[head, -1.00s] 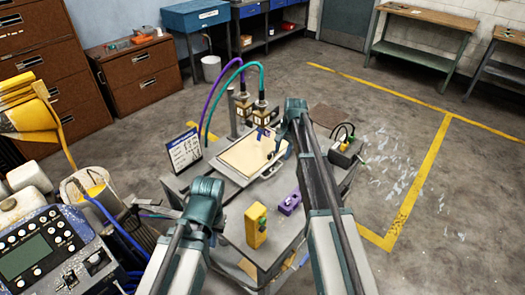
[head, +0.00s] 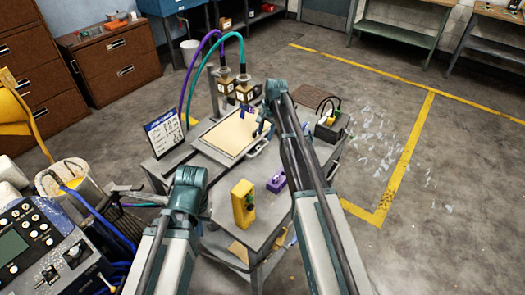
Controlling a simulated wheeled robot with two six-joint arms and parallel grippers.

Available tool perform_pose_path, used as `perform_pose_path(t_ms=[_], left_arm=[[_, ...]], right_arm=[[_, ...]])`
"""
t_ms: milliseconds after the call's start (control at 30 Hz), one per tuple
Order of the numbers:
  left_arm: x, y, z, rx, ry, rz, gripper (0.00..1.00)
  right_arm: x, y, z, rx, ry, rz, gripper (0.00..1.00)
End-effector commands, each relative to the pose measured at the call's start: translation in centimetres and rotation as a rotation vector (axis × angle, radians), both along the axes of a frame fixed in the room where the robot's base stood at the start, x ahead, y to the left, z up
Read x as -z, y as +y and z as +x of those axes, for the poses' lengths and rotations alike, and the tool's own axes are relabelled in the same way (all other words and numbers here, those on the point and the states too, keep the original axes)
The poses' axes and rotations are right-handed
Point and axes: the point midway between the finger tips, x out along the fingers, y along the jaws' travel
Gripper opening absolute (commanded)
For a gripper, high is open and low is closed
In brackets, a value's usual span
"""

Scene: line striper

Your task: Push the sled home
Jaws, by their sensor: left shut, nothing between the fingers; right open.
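The sled (head: 212,152) is a flat grey plate with a beige board (head: 229,134) on it, lying on top of the grey cart (head: 215,195). A small handle (head: 259,148) sticks out at its near right edge. Two nozzles (head: 226,82) with purple and teal hoses stand at its far side. My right gripper (head: 262,129) points down at the sled's right edge, close to the handle; contact cannot be told. It is open. My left gripper (head: 122,190) is shut and empty, left of the cart's front, away from the sled.
A yellow block (head: 243,204) and a purple block (head: 276,182) stand on the cart's near side. A sign (head: 165,133) stands at its left, a cabled black box (head: 328,125) at its right. A control panel (head: 45,245) and a bucket (head: 66,178) are at left. Floor at right is open.

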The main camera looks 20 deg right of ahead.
Motion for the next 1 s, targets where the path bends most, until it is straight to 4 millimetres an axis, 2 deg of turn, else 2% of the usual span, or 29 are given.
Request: perform_pose_path(t_ms=[33, 400, 600, 867, 1000], left_arm=[[1.5, 0.0, 0.0, 0.0, 0.0, 0.0, 0.0], [6.4, 0.0, 0.0, 0.0, 0.0, 0.0, 0.0], [7.5, 0.0, 0.0, 0.0, 0.0, 0.0, 0.0], [7.3, 0.0, 0.0, 0.0, 0.0, 0.0, 0.0], [7.3, 0.0, 0.0, 0.0, 0.0, 0.0, 0.0]], right_arm=[[1.5, 0.1, 0.2, 0.0, 0.0, 0.0, 0.45], [6.4, 0.7, 0.9, -0.001, 0.0, 0.0, 0.45], [7.5, 0.9, 1.1, -0.001, 0.0, 0.0, 0.45], [7.3, 0.9, 1.1, -0.001, 0.0, 0.0, 0.45], [7.3, 0.9, 1.1, -0.001, 0.0, 0.0, 0.23]])
